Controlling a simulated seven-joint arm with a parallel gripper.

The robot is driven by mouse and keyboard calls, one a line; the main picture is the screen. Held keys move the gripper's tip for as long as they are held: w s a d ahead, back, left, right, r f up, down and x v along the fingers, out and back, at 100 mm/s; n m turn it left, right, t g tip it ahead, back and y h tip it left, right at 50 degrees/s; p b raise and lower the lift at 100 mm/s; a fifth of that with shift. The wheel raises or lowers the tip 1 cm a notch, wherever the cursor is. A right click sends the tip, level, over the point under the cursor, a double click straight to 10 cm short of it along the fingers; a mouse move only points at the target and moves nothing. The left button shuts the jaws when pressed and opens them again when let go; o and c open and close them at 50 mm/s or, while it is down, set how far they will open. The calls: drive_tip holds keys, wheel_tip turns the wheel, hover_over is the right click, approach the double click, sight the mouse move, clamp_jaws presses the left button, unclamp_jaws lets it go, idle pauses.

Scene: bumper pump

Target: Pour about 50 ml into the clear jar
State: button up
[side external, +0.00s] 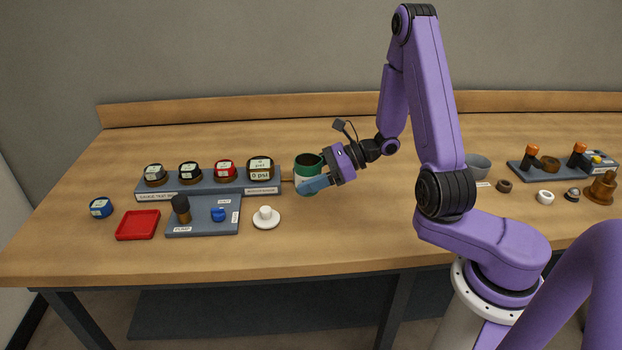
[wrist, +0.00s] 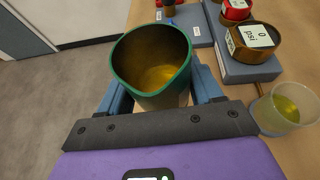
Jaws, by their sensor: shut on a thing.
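My gripper (side external: 318,183) is shut on a green-rimmed cup (side external: 307,160), with a blue finger across its side. In the wrist view the cup (wrist: 150,60) sits between the fingers, with yellow liquid (wrist: 160,76) inside and a small lip on its near right rim. The cup looks about upright; any slight tilt is hard to tell. The clear jar (wrist: 286,108) stands on the table right of the cup in the wrist view, apart from it there, and holds some yellow liquid. I cannot make out the jar clearly in the side view.
A grey gauge rack (side external: 207,187) with several gauges stands left of the cup; the nearest gauge (side external: 260,167) reads 0 psi. In front are a blue-grey tray (side external: 200,230), a red tray (side external: 137,225) and a white knobbed disc (side external: 266,218). A grey bowl (side external: 478,166) stands at right.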

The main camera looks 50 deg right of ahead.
drive_tip(key=w+d+f+m+t+h, duration=0.2)
drive_tip(key=w+f+m+t+h, duration=0.1)
drive_tip(key=w+m+h, duration=0.5)
drive_tip(key=shift+w+d+f+t, duration=0.15)
drive_tip(key=shift+w+d+t, duration=0.35)
drive_tip(key=shift+w, duration=0.65)
drive_tip(key=shift+a, duration=0.15)
drive_tip(key=shift+f+m, duration=0.1)
drive_tip(key=shift+m, duration=0.2)
drive_tip(key=shift+d+f+m+y, duration=0.35)
drive_tip(key=shift+d+m+y, duration=0.05)
drive_tip(key=shift+d+m, duration=0.15)
drive_tip(key=shift+w+d+r+m+t+y, duration=0.2)
drive_tip(key=shift+d+r+m+y, duration=0.75)
drive_tip(key=shift+m, duration=0.5)
drive_tip(key=shift+w+d+r+m+t+y, duration=0.15)
drive_tip(key=shift+d+r+m+y, duration=0.55)
drive_tip(key=shift+r+m+y, duration=0.55)
drive_tip(key=shift+f+m+y, duration=0.3)
drive_tip(key=shift+f+m, duration=0.4)
drive_tip(key=shift+m, duration=0.25)
